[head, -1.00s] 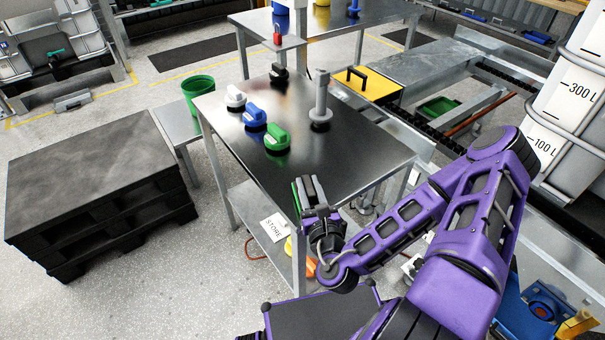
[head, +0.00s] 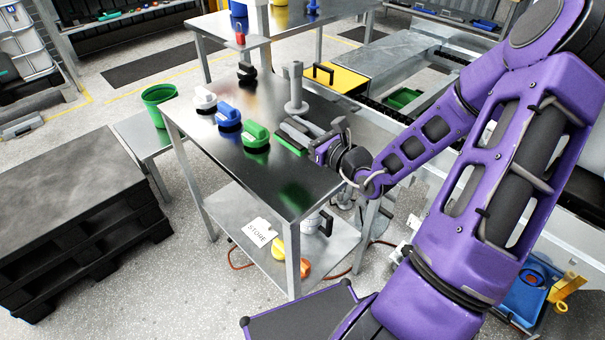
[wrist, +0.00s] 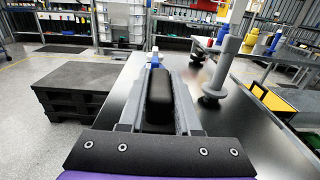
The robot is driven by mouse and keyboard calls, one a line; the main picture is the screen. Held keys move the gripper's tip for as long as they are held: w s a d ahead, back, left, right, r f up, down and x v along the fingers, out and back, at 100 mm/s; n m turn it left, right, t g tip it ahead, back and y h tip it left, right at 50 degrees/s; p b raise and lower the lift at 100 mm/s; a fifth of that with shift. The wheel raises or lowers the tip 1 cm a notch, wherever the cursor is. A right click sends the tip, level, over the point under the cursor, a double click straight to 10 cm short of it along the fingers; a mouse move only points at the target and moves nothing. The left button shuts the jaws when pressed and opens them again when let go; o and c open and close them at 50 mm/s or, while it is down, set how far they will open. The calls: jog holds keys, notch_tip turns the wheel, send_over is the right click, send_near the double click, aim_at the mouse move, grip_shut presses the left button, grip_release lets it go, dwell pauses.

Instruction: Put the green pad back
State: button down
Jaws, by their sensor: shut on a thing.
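My gripper (head: 300,133) is shut on a pad with a black grip part (wrist: 160,98) between its two grey fingers. In the head view a green strip of this held green pad (head: 290,143) shows along the lower left side of the fingers. The pad is above the dark table top (head: 305,180), near its right side; whether it touches the table I cannot tell. A separate green piece (head: 257,136) stands on the table just left of it. A blue piece (head: 228,115) and a white piece (head: 205,99) stand in a row behind that.
A grey post on a round base (head: 296,88) stands just behind my gripper. A small black object (head: 247,72) stands at the table's back. A yellow panel with a black handle (head: 335,77) lies beyond. The table's front part is clear. A STORE sign (head: 259,232) is on the lower shelf.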

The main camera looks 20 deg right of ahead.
jog(key=shift+w+d+r, duration=0.1)
jog(key=shift+d+r, duration=0.05)
jog(key=shift+d, duration=0.5)
jog(key=shift+d+f+b, duration=0.2)
jog(key=shift+b, duration=0.1)
notch_tip(320, 180, down, 9)
jog(key=shift+f+b, duration=0.1)
jog(key=shift+b, duration=1.15)
jog(key=shift+f, duration=0.2)
jog(key=c, duration=0.6)
grip_release()
jog(key=shift+r, duration=0.15)
